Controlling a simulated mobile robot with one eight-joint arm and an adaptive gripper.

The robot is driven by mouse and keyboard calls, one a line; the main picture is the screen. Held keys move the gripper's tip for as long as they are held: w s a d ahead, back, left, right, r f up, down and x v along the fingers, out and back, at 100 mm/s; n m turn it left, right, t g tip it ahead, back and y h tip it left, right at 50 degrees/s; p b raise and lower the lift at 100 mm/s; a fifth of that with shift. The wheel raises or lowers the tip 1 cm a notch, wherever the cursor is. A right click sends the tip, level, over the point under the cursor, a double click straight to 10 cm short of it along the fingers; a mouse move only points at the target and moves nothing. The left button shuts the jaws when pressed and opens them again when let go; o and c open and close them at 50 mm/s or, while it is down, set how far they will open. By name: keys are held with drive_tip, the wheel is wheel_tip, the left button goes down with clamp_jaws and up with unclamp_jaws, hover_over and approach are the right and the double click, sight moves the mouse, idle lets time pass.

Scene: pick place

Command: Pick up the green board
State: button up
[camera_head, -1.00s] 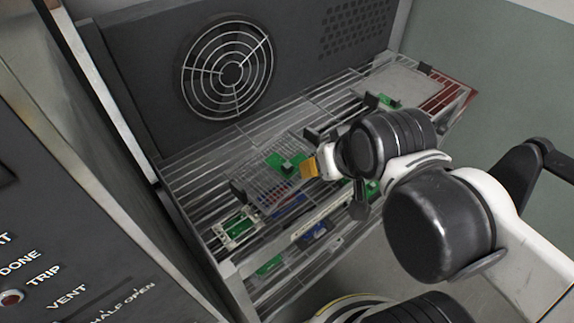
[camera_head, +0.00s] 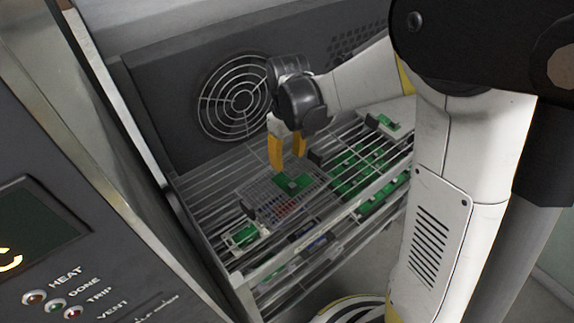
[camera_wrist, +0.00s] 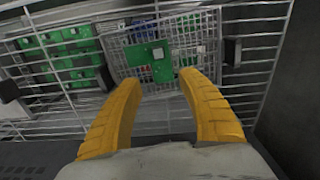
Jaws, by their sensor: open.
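The green board (camera_head: 291,183) carries a dark square part and lies on a wire mesh tray (camera_head: 256,194) on the upper rack. In the wrist view the green board (camera_wrist: 151,59) lies between and beyond my fingertips, with a pale square part on it. My gripper (camera_head: 287,166) has yellow fingers that are open, empty and pointing down above the board. In the wrist view my gripper (camera_wrist: 163,80) shows its two fingers well apart, with the board's lower part in the gap. I cannot tell the exact height left between fingertips and board.
More green boards (camera_head: 357,172) lie to the right on the rack, and another board (camera_head: 243,237) in a pale frame is at the left. A dark back wall with a round fan grille (camera_head: 236,98) stands close behind my gripper. Blue and red parts show under the mesh.

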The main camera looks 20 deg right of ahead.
sight(290, 183)
wheel_tip(290, 183, down, 5)
drive_tip(key=shift+f+b, duration=0.1)
drive_tip(key=shift+b, duration=0.6)
drive_tip(key=f, duration=0.1)
drive_tip(key=f+b, duration=0.1)
drive_tip(key=f, duration=0.1)
drive_tip(key=s+f+b, duration=0.1)
drive_tip(key=f, duration=0.1)
drive_tip(key=shift+d+f, duration=0.15)
clamp_jaws()
